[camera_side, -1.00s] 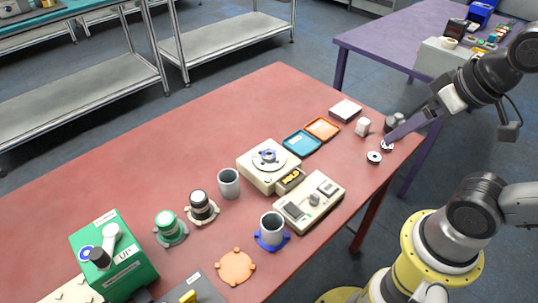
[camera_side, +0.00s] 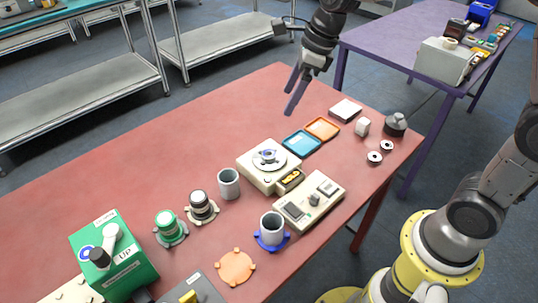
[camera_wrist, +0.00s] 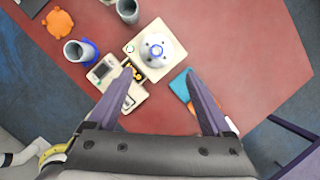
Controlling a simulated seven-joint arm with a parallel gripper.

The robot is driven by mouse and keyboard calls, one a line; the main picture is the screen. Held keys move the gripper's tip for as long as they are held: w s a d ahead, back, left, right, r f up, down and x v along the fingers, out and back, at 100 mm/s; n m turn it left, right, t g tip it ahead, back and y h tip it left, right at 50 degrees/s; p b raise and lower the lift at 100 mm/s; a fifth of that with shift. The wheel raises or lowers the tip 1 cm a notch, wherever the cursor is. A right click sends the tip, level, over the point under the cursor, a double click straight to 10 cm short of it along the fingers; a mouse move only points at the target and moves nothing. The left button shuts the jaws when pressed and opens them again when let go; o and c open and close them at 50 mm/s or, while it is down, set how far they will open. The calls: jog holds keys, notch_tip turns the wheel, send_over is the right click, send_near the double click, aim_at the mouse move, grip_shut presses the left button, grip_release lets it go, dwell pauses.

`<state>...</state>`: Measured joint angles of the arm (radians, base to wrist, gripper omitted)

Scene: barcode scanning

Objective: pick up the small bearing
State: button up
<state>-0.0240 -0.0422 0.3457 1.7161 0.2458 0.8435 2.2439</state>
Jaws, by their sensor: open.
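Two small white rings with dark centres, which look like bearings, lie flat near the right end of the red table: a nearer one (camera_side: 374,157) and a farther one (camera_side: 387,146). The farther looks slightly smaller; I cannot tell surely which is the small bearing. A round metal part with a bluish ring (camera_side: 268,156) sits on a beige device (camera_side: 258,178); it also shows in the wrist view (camera_wrist: 156,48). My gripper (camera_side: 292,91) is open and empty, raised above the table's far side, left of the two rings. In the wrist view its fingers (camera_wrist: 160,75) are spread apart.
Blue (camera_side: 301,144) and orange (camera_side: 322,128) trays lie beside the device. Grey cups (camera_side: 229,183) stand left. The table's far left is clear.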

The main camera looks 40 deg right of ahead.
jog(key=g, duration=0.1)
send_near(270, 153)
jog(key=shift+w+a+f, duration=0.15)
jog(key=shift+a+f, duration=0.25)
jog(key=shift+f, duration=0.4)
jog(key=shift+x, duration=3.2)
jog(key=shift+d, duration=0.2)
grip_shut()
